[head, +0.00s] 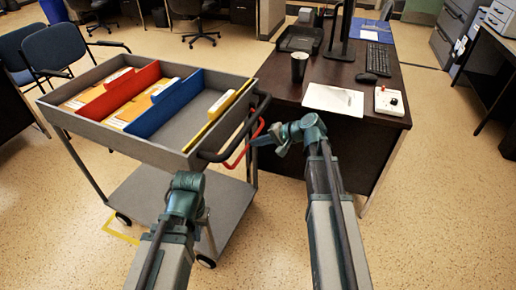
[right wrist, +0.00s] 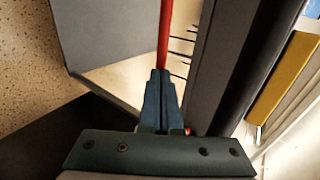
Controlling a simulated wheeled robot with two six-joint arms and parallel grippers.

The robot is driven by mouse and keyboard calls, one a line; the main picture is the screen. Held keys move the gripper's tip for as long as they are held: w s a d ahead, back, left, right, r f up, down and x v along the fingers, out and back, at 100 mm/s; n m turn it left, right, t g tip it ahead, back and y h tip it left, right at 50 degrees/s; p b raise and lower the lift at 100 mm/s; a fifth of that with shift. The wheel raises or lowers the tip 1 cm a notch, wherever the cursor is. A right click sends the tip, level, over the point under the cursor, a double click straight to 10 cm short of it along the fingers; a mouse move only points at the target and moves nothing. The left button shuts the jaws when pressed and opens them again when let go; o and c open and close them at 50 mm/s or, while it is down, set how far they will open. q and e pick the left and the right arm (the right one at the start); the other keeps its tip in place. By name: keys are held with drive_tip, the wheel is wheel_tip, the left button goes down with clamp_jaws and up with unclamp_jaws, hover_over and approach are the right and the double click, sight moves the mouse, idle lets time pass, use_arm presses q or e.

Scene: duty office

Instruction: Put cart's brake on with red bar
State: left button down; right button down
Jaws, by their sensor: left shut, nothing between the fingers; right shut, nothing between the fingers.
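The grey cart (head: 120,140) stands left of the desk. Its red bar (head: 242,152) hangs below the black push handle (head: 236,140) at the cart's right end. The red bar also shows in the right wrist view (right wrist: 165,35), running up from my fingertips. My right gripper (head: 255,141) is shut and empty, its tips beside the bar; I cannot tell whether they touch. Its closed blue fingers show in the right wrist view (right wrist: 160,78). My left gripper (head: 204,216) is shut and empty, low in front of the cart and mostly hidden by my wrist.
The cart's tray holds folders with red (head: 120,92), blue (head: 163,103) and yellow (head: 231,113) dividers. A dark desk (head: 290,92) stands close on the right, with a cup (head: 299,67) and papers (head: 333,99). Blue chairs (head: 55,48) stand behind left. Yellow tape (head: 118,236) marks the floor.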

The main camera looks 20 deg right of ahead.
drive_tip(key=a+f+t+y+b, duration=0.1)
drive_tip(key=b, duration=0.4)
drive_tip(key=w+a+f+t+y+b, duration=0.1)
drive_tip(key=f+y+b, duration=0.1)
drive_tip(key=b, duration=0.3)
drive_tip(key=w+a+f+t+y+b, duration=0.1)
drive_tip(key=f+t+y+b, duration=0.1)
drive_tip(key=b, duration=0.3)
drive_tip(key=shift+w, duration=0.25)
drive_tip(key=shift+w+a+f+b, duration=0.2)
drive_tip(key=shift+w+a+b, duration=0.1)
drive_tip(key=shift+a, duration=0.1)
drive_tip(key=shift+w+a, duration=0.1)
drive_tip(key=shift+f, duration=0.1)
